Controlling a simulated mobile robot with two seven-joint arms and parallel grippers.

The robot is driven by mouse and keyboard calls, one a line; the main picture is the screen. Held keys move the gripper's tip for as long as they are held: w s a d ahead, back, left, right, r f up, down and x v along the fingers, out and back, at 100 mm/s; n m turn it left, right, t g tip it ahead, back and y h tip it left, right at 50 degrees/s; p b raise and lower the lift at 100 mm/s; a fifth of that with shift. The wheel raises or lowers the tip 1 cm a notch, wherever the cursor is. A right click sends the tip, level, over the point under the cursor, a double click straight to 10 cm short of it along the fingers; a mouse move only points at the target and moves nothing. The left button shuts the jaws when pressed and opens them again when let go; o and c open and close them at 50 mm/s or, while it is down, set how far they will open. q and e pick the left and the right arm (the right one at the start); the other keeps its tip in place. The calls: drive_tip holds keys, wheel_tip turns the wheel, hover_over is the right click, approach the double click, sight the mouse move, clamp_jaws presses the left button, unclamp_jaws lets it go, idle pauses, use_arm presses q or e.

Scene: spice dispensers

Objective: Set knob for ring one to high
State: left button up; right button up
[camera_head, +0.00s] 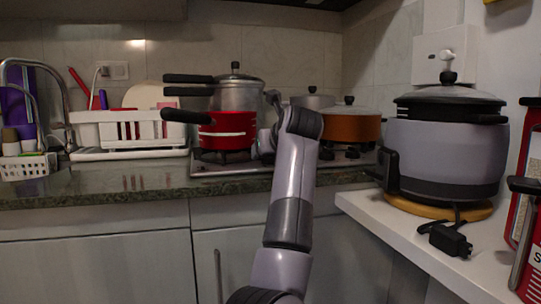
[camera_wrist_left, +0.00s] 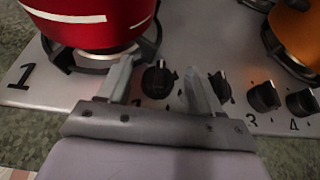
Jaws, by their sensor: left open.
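The cooktop (camera_wrist_left: 60,88) carries a row of black knobs along its front edge. One black knob (camera_wrist_left: 158,80) lies between the two fingers of my left gripper (camera_wrist_left: 158,68) in the wrist view. The fingers are open, one on each side of it; contact cannot be told. A second knob (camera_wrist_left: 221,86) is just right of the right finger. A large "1" is printed at the cooktop's left corner, near a burner under a red pot (camera_wrist_left: 90,20). In the head view my left gripper (camera_head: 267,142) is at the cooktop front, its fingertips hard to make out. My right gripper is not in view.
Knobs marked 3 (camera_wrist_left: 263,96) and 4 (camera_wrist_left: 302,102) are farther right. The red pot (camera_head: 228,131), a steel cooker (camera_head: 236,95) and an orange pot (camera_head: 350,126) stand close behind. A large cooker (camera_head: 445,150) stands on the right shelf. The counter's left front is clear.

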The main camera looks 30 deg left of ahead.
use_arm(q)
drive_tip(key=c, duration=1)
drive_tip(key=shift+s+a+m+t+h+b, duration=0.1)
drive_tip(key=shift+a+m+t+h+b, duration=0.1)
drive_tip(key=shift+m+t+h, duration=1)
drive_tip(key=shift+s+a+m+t+h+b, duration=0.15)
drive_tip(key=shift+m+t+h, duration=0.65)
drive_tip(key=shift+m+h, duration=0.8)
drive_tip(key=shift+c, duration=0.2)
drive_tip(key=o, duration=1)
drive_tip(key=shift+o, duration=0.2)
drive_tip(key=shift+p+v, duration=0.4)
drive_tip(key=shift+v, duration=3.2)
